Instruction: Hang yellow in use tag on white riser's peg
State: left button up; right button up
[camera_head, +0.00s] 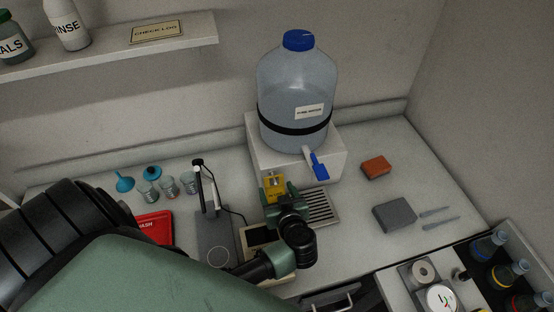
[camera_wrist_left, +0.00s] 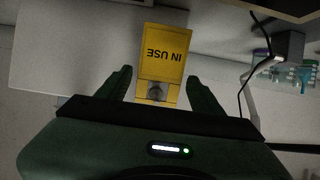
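The yellow "IN USE" tag (camera_head: 274,188) is at the front face of the white riser (camera_head: 326,166), near its left end. In the left wrist view the tag (camera_wrist_left: 164,55) appears upside down, with a round grey peg-like end (camera_wrist_left: 156,91) showing at its top part. It looks as if the tag hangs on the peg, though the exact contact is hard to see. My left gripper (camera_wrist_left: 160,88) is open, its two fingers on either side of the tag with small gaps. In the head view my left gripper (camera_head: 283,197) is just in front of the tag. My right gripper is not in view.
A water carboy (camera_head: 297,95) with a blue tap (camera_head: 319,166) stands on the riser. A drain grate (camera_head: 321,207) lies in front. A grey device (camera_head: 214,238) with a cable is left of the gripper. Orange (camera_head: 376,167) and grey (camera_head: 394,214) blocks lie right.

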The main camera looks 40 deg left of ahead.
pick_arm(q)
jog(key=shift+o, duration=0.3)
jog(key=shift+s+d, duration=0.15)
jog(key=shift+d, duration=0.1)
jog(key=b+v, duration=0.2)
jog(key=v, duration=0.5)
jog(key=shift+s, duration=0.15)
